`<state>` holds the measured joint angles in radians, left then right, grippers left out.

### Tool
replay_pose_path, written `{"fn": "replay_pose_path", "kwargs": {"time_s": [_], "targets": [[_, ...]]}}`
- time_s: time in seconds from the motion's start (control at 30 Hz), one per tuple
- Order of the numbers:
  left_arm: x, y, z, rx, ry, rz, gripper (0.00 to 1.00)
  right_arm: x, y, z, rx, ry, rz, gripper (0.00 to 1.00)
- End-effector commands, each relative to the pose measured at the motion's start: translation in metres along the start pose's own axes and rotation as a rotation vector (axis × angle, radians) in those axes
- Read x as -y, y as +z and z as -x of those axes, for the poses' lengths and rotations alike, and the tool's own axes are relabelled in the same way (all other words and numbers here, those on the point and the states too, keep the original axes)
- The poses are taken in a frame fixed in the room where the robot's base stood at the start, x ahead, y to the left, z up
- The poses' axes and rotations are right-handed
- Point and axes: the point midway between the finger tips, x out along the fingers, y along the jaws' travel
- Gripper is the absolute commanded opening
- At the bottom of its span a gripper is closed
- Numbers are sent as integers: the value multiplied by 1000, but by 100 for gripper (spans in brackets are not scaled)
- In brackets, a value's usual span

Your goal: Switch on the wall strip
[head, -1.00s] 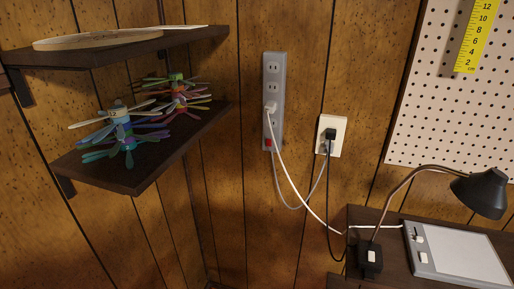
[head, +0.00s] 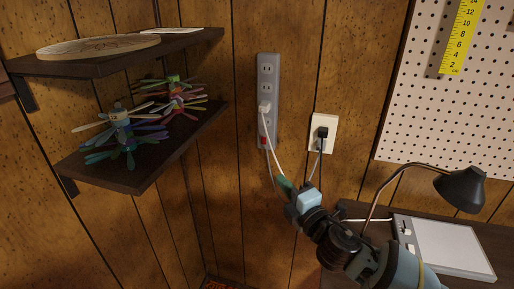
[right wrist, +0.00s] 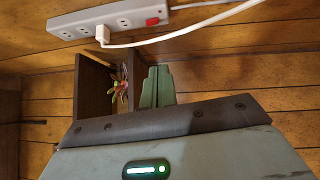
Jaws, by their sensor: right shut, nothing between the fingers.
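The grey wall strip (head: 268,88) is mounted upright on the wood-panelled wall in the head view, with a white plug (head: 265,106) in one outlet. Its red switch (head: 263,141) is at the lower end. The strip (right wrist: 82,27) and red switch (right wrist: 153,21) also show in the right wrist view. My right gripper (head: 284,184) is below and to the right of the switch, apart from it. Its green fingers (right wrist: 157,86) are together and empty. Whether the switch is on cannot be told. My left gripper is not in view.
A white wall outlet (head: 323,132) with a black plug is right of the strip. White and grey cords hang near my gripper. Shelves (head: 150,165) with colourful figures stand left. A desk lamp (head: 462,190) and light pad (head: 445,245) are at right.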

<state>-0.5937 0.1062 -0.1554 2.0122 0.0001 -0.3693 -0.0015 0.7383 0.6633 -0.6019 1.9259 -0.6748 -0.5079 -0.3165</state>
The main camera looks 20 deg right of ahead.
Motion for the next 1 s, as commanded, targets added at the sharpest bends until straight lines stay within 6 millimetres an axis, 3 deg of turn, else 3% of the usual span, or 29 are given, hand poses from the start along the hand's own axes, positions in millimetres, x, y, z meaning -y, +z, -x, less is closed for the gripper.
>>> {"fn": "replay_pose_path", "kwargs": {"time_s": [0.13, 0.57, 1.0], "targets": [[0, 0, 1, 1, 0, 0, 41, -9, 3, -4, 2, 19, 30, 0], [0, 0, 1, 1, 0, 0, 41, -10, 3, -9, 2, 19, 28, 0], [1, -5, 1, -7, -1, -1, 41, -12, 3, -75, 3, 21, 27, 0]]}}
